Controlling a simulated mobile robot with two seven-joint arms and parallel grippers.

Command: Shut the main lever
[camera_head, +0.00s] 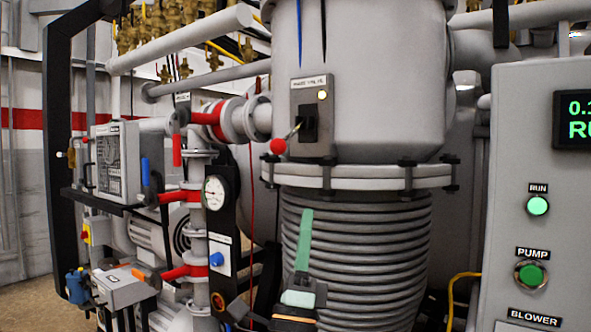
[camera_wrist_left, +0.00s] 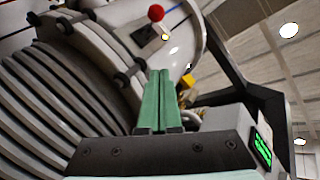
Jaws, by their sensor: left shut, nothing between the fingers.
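The main lever (camera_head: 278,146) has a red ball knob on a short stem. It sticks out to the lower left from a black slot on a grey plate (camera_head: 301,96), fixed to the big grey vessel. A small yellowish lamp glows on the plate. In the left wrist view the red knob (camera_wrist_left: 156,13) shows near the top, beyond my fingers. My left gripper (camera_head: 306,212) has green fingers, shut and empty, pointing up. It is below the knob and a little right of it, in front of the ribbed bellows, apart from the lever. My right gripper is not in view.
The vessel's bolted flange (camera_head: 365,178) juts out between my fingertips and the lever plate. A grey control panel (camera_head: 540,160) with green RUN and PUMP buttons stands at right. Pipes with red clamps and a round gauge (camera_head: 215,193) are at left.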

